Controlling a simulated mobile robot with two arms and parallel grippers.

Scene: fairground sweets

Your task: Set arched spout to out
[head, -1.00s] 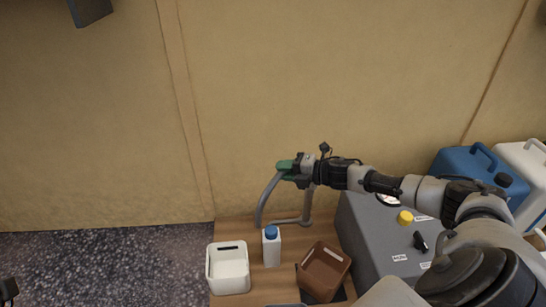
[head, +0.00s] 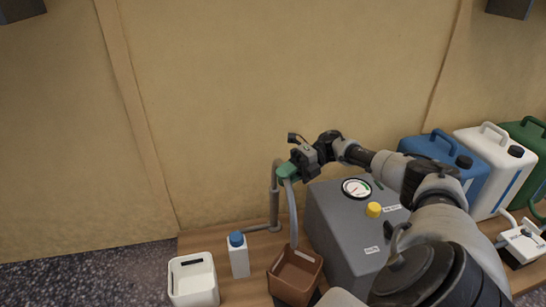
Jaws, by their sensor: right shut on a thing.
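The arched spout (head: 292,212) is a grey bent pipe with a green grip (head: 286,172) at its top. It rises from a post at the back of the wooden bench beside the grey machine. Its free end hangs down over the brown bin (head: 297,271). My right gripper (head: 292,168) is shut on the green grip, and its fingers partly hide it. My left gripper is out of view.
A grey machine (head: 338,235) with a gauge (head: 356,188) and a yellow knob (head: 373,209) stands right of the spout. A white bin (head: 193,293) and a blue-capped bottle (head: 239,262) stand left. Blue (head: 447,168) and white (head: 494,165) jerrycans stand at the right.

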